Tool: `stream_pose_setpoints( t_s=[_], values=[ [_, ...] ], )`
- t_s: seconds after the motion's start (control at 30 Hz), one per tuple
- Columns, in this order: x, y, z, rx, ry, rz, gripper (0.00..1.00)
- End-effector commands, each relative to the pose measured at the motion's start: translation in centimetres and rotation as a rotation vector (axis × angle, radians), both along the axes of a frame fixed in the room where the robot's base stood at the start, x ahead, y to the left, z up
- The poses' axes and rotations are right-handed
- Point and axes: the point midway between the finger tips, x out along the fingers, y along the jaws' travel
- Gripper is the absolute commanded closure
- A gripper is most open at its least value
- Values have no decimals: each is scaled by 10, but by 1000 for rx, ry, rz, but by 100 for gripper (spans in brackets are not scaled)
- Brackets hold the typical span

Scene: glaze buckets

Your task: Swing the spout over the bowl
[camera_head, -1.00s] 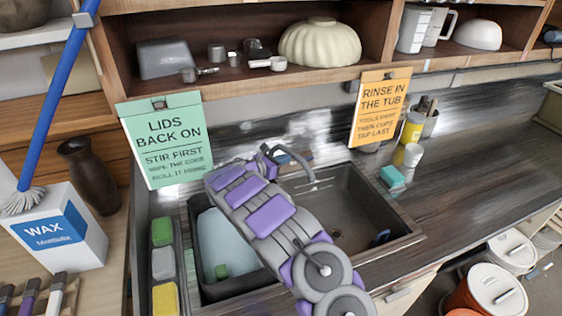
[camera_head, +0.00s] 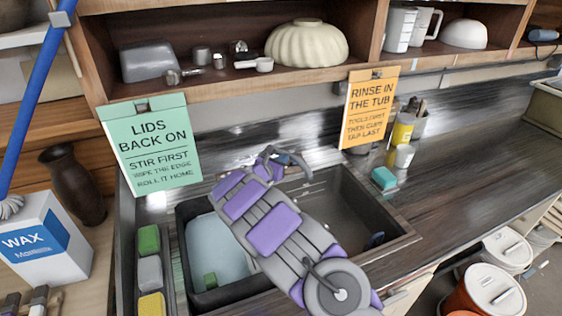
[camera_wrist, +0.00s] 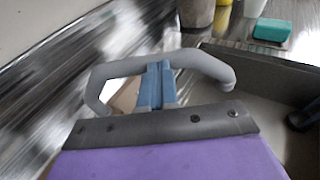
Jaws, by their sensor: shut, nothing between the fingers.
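The grey curved spout (camera_head: 296,158) stands at the back of the sink. In the wrist view the spout (camera_wrist: 207,60) arches across the picture, and its tip hangs at the right, toward the dark sink bowl (camera_wrist: 290,85). In the head view the bowl (camera_head: 345,195) is the open dark basin on the right of the sink. My gripper (camera_wrist: 157,85) has shut blue fingers with nothing between them. The fingers overlap the spout's arch in the wrist view; I cannot tell whether they touch it. In the head view my arm partly hides the spout's base.
A dark tub (camera_head: 190,262) with pale bluish water fills the sink's left side. Sponges (camera_head: 149,272) lie in a tray left of it. A teal sponge (camera_head: 384,178) and a yellow bottle (camera_head: 402,130) stand right of the sink. Two signs hang from the shelf above.

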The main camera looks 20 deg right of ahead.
Motion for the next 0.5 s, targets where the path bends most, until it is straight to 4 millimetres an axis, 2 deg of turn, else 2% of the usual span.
stream_pose_setpoints(
  t_s=[0.23,0.5],
  values=[
    [-12,20,6,-4,2,1,100],
    [-43,67,18,-5,2,3,100]
  ],
)
